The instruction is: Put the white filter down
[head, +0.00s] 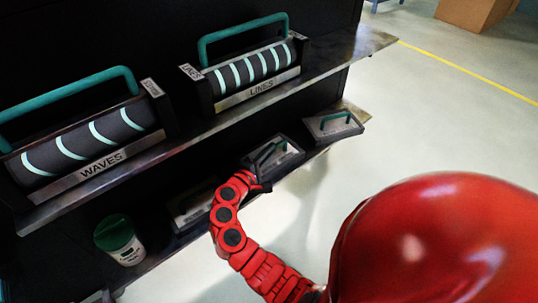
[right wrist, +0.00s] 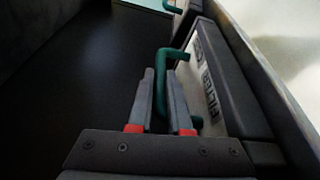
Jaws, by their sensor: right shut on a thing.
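The white filter (head: 283,158) is a flat pale panel with a dark frame and a green handle, at the lower shelf in the head view. My right gripper (head: 258,184) is at its near side. In the right wrist view my right gripper (right wrist: 160,78) is shut on the green handle (right wrist: 175,53). The filter's pale face (right wrist: 207,82) with dark lettering shows just right of the fingers. The gripper and arm hide part of the filter in the head view. I cannot tell whether it rests fully on the shelf. My left gripper is not in view.
On the lower shelf, a similar panel (head: 333,126) stands beyond, another (head: 192,207) nearer, and a green-lidded white tub (head: 118,240) at left. The upper shelf (head: 330,60) overhangs, holding the WAVES roller (head: 85,142) and LINES roller (head: 250,70). Open floor lies right.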

